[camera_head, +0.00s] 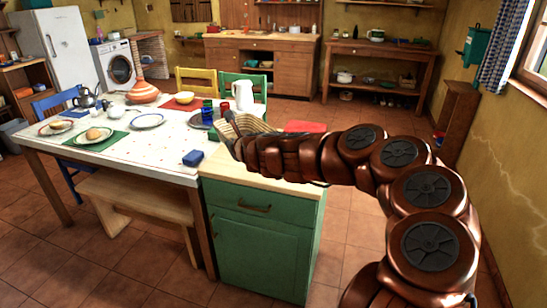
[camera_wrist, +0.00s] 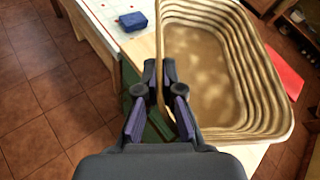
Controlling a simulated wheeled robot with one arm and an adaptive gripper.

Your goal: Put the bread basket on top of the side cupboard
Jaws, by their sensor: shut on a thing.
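The bread basket (camera_wrist: 272,125) is a tan, coiled, rounded rectangle, and it looks empty in the wrist view. My gripper (camera_wrist: 160,74) is shut on its near left rim, one finger on each side of the wall. In the head view the basket (camera_head: 247,124) shows at the end of my arm, partly hidden by it. The green cupboard (camera_head: 262,238) with a pale wooden top (camera_head: 228,163) stands at the table's end. The basket is over this top; I cannot tell if it touches it. The cupboard top also shows in the wrist view (camera_wrist: 142,50).
The white table (camera_head: 150,150) adjoins the cupboard and holds plates, cups and a jug (camera_head: 243,95). A blue box (camera_head: 193,158) lies near the table's right edge. A red seat (camera_head: 305,126) is behind the cupboard. A wooden bench (camera_head: 140,195) stands in front of the table.

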